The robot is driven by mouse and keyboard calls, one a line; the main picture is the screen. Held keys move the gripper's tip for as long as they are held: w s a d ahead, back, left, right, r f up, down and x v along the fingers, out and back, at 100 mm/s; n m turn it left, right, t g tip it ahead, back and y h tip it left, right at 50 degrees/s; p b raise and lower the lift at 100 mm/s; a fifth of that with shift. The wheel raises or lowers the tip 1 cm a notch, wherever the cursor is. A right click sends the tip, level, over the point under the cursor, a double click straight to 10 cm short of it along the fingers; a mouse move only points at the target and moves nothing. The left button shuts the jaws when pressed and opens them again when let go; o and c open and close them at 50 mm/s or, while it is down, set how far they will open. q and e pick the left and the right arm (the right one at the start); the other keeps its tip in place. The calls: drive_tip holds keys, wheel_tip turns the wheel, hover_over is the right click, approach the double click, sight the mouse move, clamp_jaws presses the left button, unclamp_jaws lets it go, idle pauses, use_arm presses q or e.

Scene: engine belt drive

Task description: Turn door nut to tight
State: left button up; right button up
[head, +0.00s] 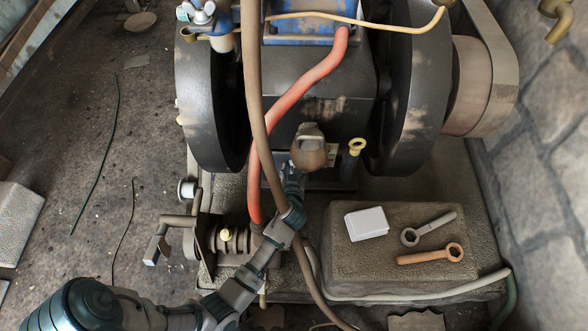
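My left arm comes in from the lower left. My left gripper (292,178) is raised at the front of the engine, just below a brown rounded fitting (309,150). Its fingertips are small and partly hidden, so I cannot tell whether they touch the fitting or are open or shut. I cannot clearly pick out the door nut. A yellow ring-headed fastener (356,146) stands on the engine front to the right of the gripper, apart from it. My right gripper is not in view.
A brown hose (254,80) and a red hose (300,88) hang close to my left arm. Dark flywheels (415,90) flank the engine. A stone block (350,270) at the right bears a white box (366,223) and two ring wrenches (430,256). Floor at left is mostly clear.

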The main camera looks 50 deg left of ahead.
use_arm(q)
drive_tip(key=v, duration=0.7)
drive_tip(key=shift+d, duration=0.2)
